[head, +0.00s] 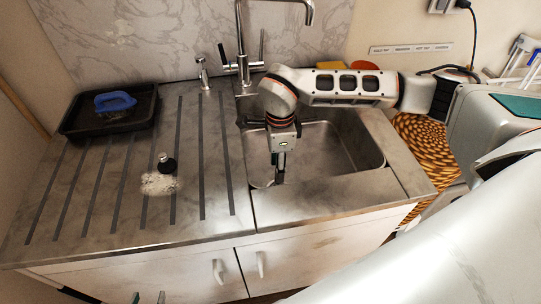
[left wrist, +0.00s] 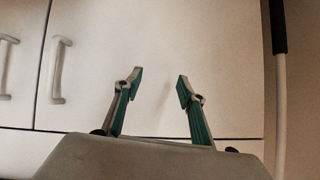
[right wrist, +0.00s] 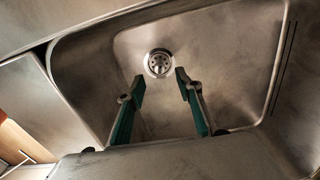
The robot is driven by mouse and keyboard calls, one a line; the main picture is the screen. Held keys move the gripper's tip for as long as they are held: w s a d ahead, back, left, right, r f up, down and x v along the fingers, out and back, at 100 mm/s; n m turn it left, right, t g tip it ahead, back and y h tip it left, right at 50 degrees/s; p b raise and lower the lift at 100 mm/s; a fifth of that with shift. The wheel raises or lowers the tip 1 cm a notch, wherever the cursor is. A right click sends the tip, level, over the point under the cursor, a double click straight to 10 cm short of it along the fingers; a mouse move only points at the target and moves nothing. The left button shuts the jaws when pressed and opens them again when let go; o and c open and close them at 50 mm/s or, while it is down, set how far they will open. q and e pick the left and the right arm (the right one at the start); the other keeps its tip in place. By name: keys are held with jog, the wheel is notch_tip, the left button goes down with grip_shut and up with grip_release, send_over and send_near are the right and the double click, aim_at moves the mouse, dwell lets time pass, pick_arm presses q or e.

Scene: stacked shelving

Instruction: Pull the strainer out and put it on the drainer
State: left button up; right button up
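The strainer (right wrist: 159,63) is a round metal piece with holes, seated in the drain in the sink floor in the right wrist view. I cannot make it out in the head view. My right gripper (right wrist: 158,88) is open and empty, reaching down into the sink (head: 358,140), with the strainer beyond its fingertips. In the head view its fingers (head: 280,168) are small and dark. The drainer (head: 105,205) is the grey grooved surface left of the sink. My left gripper (left wrist: 157,85) is open and empty in front of the white cabinet; its tips (head: 148,298) show at the head view's bottom edge.
A small dark object with a shiny top (head: 167,163) stands on the drainer beside a pale patch (head: 158,184). A black tray (head: 75,125) with a blue-handled brush (head: 115,101) is at the back left. A faucet (head: 241,65) rises behind the sink. The drainer's front is clear.

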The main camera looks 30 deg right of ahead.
jog(key=shift+s+a+f+n, duration=0.1)
jog(key=shift+f+n, duration=0.2)
jog(key=shift+f, duration=3.65)
grip_shut()
